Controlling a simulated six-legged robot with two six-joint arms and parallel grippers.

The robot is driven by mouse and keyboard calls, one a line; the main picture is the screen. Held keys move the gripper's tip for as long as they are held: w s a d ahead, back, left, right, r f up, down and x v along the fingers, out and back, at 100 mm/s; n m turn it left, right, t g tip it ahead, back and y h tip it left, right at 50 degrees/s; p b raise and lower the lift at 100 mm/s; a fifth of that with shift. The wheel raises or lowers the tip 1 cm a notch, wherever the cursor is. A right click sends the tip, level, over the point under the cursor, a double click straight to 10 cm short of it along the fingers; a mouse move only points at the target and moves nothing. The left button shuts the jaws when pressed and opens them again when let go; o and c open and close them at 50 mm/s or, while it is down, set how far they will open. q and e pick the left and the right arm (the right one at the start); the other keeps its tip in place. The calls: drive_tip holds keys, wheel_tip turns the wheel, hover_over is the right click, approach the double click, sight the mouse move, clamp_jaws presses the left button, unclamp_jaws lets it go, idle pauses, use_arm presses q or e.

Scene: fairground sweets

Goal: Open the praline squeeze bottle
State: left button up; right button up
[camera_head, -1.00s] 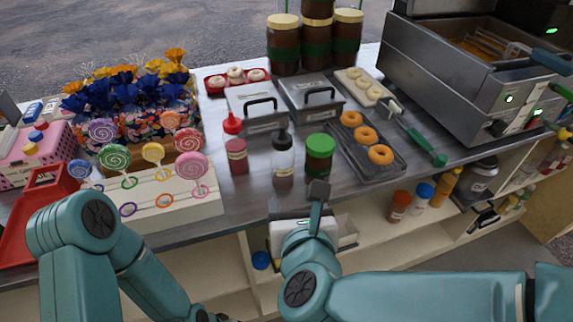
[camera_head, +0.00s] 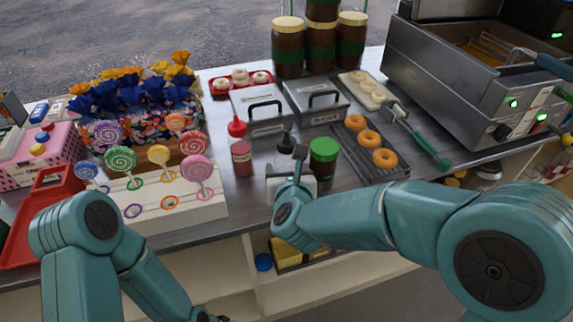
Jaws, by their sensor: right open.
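Two squeeze bottles stand on the steel counter; I cannot read a praline label on either. One is red with a pointed red cap (camera_head: 237,127). The other has a dark nozzle cap (camera_head: 285,142), and its pale body is mostly hidden behind my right gripper. My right gripper (camera_head: 300,153) is open, just in front of and slightly right of that dark cap; I cannot tell whether they touch. It holds nothing that I can see. My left gripper (camera_head: 207,317) shows only as a dark bit at the bottom edge, away from the bottles.
A green-lidded jar (camera_head: 323,157) stands close right of my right gripper. Behind are lidded steel bins (camera_head: 258,112) and a doughnut tray (camera_head: 397,169). A lollipop stand (camera_head: 190,215) is at left, a fryer (camera_head: 440,90) at right. Large jars (camera_head: 288,50) stand behind.

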drive_tip(key=shift+w+f, duration=0.15)
drive_tip(key=shift+w, duration=0.25)
drive_tip(key=shift+s, duration=0.1)
drive_tip(key=c, duration=0.4)
wheel_tip(320, 180, up, 20)
drive_tip(key=p, duration=0.5)
drive_tip(key=shift+p, duration=0.4)
